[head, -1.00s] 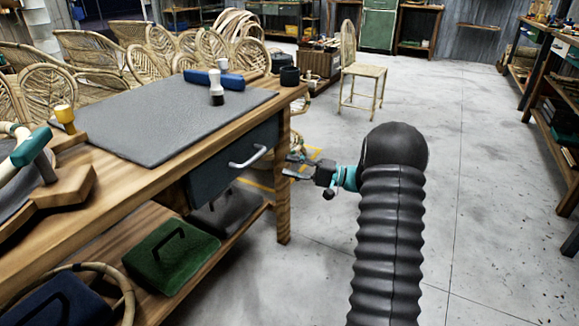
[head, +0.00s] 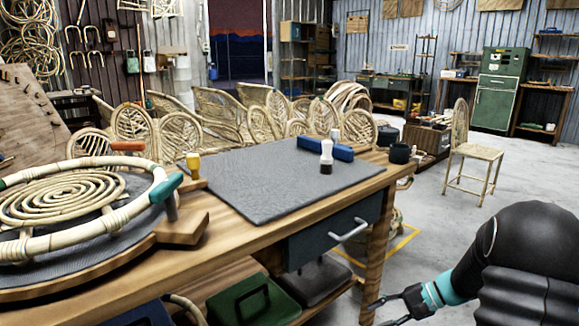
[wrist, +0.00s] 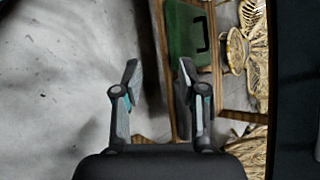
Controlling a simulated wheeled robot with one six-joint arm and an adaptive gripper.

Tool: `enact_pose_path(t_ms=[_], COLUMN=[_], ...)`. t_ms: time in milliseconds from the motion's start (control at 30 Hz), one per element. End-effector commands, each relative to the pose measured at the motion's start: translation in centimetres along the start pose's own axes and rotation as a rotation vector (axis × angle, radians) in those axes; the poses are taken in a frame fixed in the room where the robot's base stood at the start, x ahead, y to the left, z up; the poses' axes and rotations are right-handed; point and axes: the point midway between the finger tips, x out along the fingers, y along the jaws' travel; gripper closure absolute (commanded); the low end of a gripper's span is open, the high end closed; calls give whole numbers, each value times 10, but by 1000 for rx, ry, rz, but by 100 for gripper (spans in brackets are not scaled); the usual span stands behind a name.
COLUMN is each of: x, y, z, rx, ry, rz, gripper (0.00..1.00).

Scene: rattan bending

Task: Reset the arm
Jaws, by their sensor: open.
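My gripper (head: 385,311) is low at the bottom of the head view, to the right of the wooden workbench (head: 250,228) and near its front leg. The wrist view shows my gripper (wrist: 157,72) with its two fingers spread wide apart and nothing between them. My dark arm fills the lower right corner of the head view. The bench's dark drawer (head: 335,232) with a pale handle is shut.
A green case (head: 253,300) is on the lower shelf.

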Motion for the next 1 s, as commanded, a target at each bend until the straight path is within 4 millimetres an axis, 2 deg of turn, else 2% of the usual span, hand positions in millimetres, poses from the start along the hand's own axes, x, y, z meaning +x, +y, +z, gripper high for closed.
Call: enact_pose_path(t_ms=[33,100,400,700,1000], x=[-1,-2,-21,-46,-63], y=[3,10,29,36,33], z=[17,37,111,172,228], rx=[-9,-20,-149,-362,-624], ry=[14,37,181,352,499], rz=[71,169,506,725,844], gripper=[59,59,59,59,59])
